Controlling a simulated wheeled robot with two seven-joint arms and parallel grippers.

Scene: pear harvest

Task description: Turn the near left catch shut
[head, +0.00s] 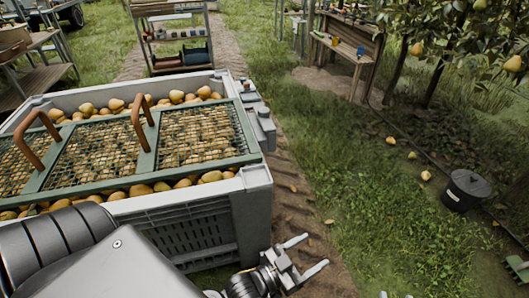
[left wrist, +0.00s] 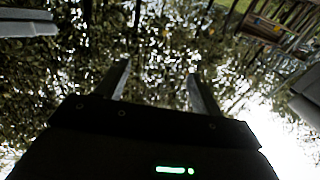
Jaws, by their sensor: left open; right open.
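A large grey bin (head: 253,178) full of pears stands at the left in the head view. A green-framed mesh lid (head: 150,174) with brown curved handles lies across it. Its near left corner is hidden by my left arm, and I cannot make out the near left catch. My left gripper (head: 306,256) is open and empty, beside the bin's near right corner and apart from it. Its two spread fingers also show in the left wrist view (left wrist: 158,70), with only blurred foliage or ground between them. Two pale fingertips of my right gripper (head: 396,295) just show at the bottom edge.
Grey fittings (head: 264,128) stick out from the bin's right side. A dark bucket (head: 466,190) stands at the right, and several pears (head: 426,175) lie on the grass. A shelf rack (head: 180,40) and a wooden bench (head: 343,48) stand behind. Grass right of the bin is open.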

